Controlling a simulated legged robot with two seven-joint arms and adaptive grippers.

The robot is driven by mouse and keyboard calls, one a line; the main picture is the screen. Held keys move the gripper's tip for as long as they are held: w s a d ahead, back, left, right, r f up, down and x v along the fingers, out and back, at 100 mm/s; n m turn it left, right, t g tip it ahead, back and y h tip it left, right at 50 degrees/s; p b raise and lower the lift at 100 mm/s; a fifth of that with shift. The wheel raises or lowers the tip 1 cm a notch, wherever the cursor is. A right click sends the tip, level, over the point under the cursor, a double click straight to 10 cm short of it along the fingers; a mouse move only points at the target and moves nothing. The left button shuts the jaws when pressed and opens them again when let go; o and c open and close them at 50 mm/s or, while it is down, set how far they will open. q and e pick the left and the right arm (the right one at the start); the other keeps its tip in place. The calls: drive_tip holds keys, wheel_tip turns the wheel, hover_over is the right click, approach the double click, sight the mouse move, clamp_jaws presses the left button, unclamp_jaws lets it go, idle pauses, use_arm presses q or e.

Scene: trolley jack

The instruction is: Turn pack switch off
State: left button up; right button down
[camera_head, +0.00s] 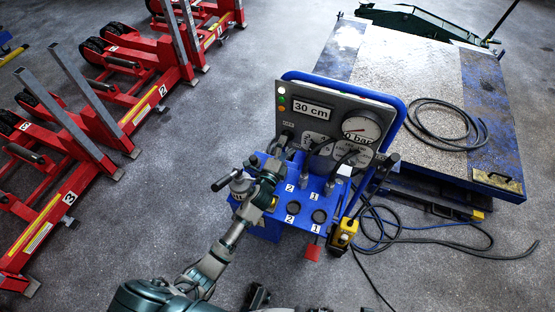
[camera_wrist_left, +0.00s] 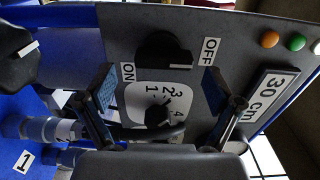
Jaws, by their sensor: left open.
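The blue control cart has a grey panel (camera_head: 345,98). In the left wrist view the panel carries a black rotary switch (camera_wrist_left: 163,52), with an ON label (camera_wrist_left: 128,72) on the left and an OFF label (camera_wrist_left: 210,50) on the right. My left gripper (camera_head: 280,148) is at the left part of the panel. In the left wrist view its fingers (camera_wrist_left: 160,92) are apart, one on each side below the switch knob, with nothing held between them. I cannot tell whether a finger touches the panel. My right gripper is not recognisable in either view.
A pressure gauge (camera_head: 361,127) and a 30 cm display (camera_head: 312,109) are on the panel. Hoses rise from the cart's blue top. A yellow box (camera_head: 343,233) hangs at its right. Red stands (camera_head: 130,60) are at left; a lift platform (camera_head: 400,70) lies behind.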

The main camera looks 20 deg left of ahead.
use_arm(q)
drive_tip(key=s, duration=0.8)
drive_tip(key=shift+s, duration=0.35)
drive_tip(key=shift+a+f, duration=0.1)
drive_tip(key=shift+a, duration=0.05)
